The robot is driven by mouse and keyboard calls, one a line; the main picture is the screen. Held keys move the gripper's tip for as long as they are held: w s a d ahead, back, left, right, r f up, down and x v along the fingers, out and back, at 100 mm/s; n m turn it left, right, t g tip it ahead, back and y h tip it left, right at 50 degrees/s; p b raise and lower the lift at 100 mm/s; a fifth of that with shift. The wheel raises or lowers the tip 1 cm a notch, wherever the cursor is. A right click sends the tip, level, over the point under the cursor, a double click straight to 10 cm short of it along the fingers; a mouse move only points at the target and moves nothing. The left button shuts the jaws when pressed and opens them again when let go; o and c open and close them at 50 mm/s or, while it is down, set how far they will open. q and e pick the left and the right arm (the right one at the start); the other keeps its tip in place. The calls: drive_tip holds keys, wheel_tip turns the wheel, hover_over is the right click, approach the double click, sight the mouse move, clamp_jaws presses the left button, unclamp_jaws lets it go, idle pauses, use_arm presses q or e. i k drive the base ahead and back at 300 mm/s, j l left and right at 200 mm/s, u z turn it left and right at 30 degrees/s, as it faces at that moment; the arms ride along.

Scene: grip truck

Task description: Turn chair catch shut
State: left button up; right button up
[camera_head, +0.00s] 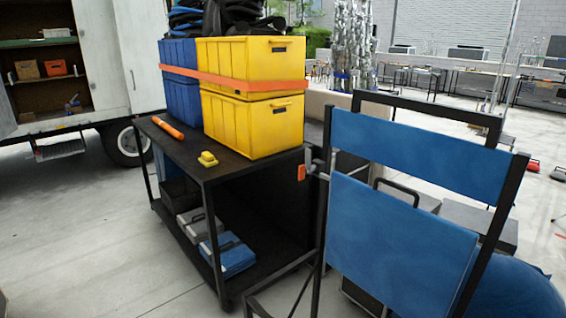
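A blue folding chair (400,235) with a black frame stands at the right, close to me, its back panels facing me. On its left upright is a small grey metal fitting (310,160) with an orange tab (302,173), which looks like the catch. The tab points downward beside the post. The fitting is too small to tell whether it is open or shut. Neither of my grippers shows in the head view.
A black cart (190,165) left of the chair bears yellow crates (250,120) and blue crates (182,105) strapped in orange, plus an orange roll (168,127) and a yellow block (208,159). A white truck (125,55) stands behind. Floor at lower left is clear.

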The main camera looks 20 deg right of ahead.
sight(303, 170)
drive_tip(key=i+j, duration=0.15)
drive_tip(key=i, duration=0.4)
drive_tip(key=i+j, duration=0.15)
drive_tip(key=i, duration=0.35)
